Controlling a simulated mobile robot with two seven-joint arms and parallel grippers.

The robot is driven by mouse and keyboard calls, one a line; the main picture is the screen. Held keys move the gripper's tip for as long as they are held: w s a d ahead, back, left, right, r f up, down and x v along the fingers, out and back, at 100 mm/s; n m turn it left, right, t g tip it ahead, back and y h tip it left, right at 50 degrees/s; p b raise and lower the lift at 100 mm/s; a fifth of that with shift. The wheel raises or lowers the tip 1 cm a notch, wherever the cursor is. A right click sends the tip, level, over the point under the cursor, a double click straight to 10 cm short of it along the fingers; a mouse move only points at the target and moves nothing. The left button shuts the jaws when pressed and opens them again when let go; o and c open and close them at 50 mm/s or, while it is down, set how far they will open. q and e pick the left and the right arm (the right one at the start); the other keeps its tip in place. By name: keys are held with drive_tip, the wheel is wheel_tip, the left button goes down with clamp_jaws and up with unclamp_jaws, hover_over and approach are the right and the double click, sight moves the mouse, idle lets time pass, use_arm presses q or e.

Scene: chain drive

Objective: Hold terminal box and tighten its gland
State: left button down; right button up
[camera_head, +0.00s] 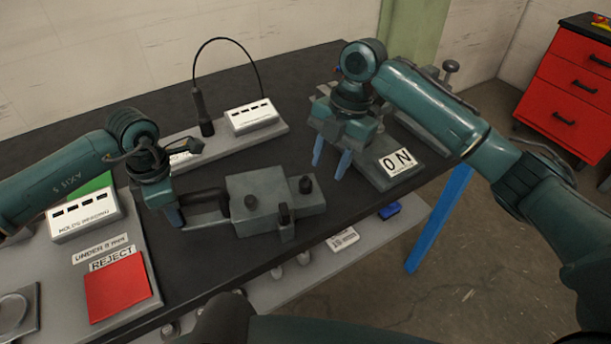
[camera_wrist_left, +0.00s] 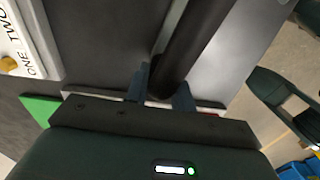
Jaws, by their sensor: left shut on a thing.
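A grey box-like block (camera_head: 262,187), likely the terminal box, sits at the middle of the dark bench near its front edge. A dark bar-like handle (camera_head: 205,205) sticks out from its left side.
A lamp-like black stand with a thin cable (camera_head: 204,112) and a white labelled box (camera_head: 250,116) are at the back. An "ON" plate (camera_head: 398,162) lies right of my right gripper. A red REJECT pad (camera_head: 117,288) is at front left. A lower shelf (camera_head: 370,245) holds small items.

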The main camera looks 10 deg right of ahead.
sight(306, 179)
drive_tip(key=w+a+r+n+t+h, duration=0.1)
drive_tip(key=w+a+r+n+h, duration=0.2)
drive_tip(key=r+n, duration=0.35)
drive_tip(key=shift+n, duration=0.35)
drive_tip(key=f, duration=0.4)
drive_tip(key=a+f, duration=0.1)
drive_tip(key=f, duration=0.3)
drive_tip(key=s+f, duration=0.1)
drive_tip(key=f, duration=0.3)
drive_tip(key=shift+a+f, duration=0.15)
drive_tip(key=shift+f, duration=0.15)
drive_tip(key=c, duration=0.7)
